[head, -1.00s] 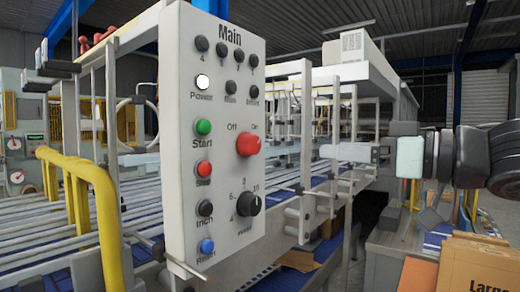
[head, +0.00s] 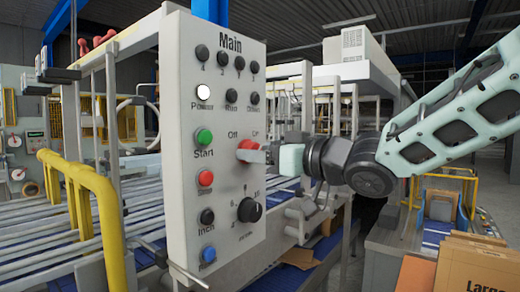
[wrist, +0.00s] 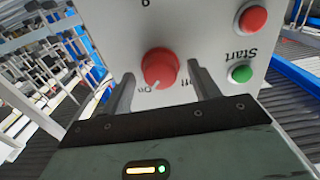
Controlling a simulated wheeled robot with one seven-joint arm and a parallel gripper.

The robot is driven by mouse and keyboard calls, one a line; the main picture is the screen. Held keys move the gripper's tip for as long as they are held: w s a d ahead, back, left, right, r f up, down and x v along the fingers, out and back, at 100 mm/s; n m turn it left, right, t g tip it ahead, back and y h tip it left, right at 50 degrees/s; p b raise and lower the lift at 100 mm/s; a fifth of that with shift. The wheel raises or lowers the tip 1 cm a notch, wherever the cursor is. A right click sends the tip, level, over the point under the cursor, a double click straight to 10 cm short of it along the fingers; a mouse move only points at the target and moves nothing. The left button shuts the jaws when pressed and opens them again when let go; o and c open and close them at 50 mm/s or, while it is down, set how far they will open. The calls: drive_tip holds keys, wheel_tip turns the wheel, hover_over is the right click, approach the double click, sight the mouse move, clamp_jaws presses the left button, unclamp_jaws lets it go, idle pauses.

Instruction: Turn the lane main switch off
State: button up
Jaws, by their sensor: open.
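The lane main switch is a red rotary knob (head: 247,146) on the white "Main" control panel (head: 222,80). "Off" is printed to its upper left and "On" to its upper right, partly covered. In the wrist view the red knob (wrist: 159,66) shows its white mark toward the "On" label. My gripper (head: 258,153) is at the panel front, its fingers overlapping the knob's right side in the head view. In the wrist view my gripper (wrist: 160,74) is open, one finger on each side of the knob, with visible gaps. Whether the fingertips touch the panel cannot be told.
Near the knob are a green Start button (head: 204,137), a red button (head: 205,178) and a black dial (head: 249,210). The white Power lamp (head: 203,91) looks lit. A yellow rail (head: 98,205) stands left of the panel. A cardboard box (head: 472,265) is at lower right.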

drive_tip(key=shift+w+a, duration=0.15)
drive_tip(key=shift+a, duration=0.1)
drive_tip(key=c, duration=1)
drive_tip(key=shift+f+n+b, duration=0.1)
drive_tip(key=shift+n+b, duration=6.35)
drive_tip(key=shift+n, duration=2.45)
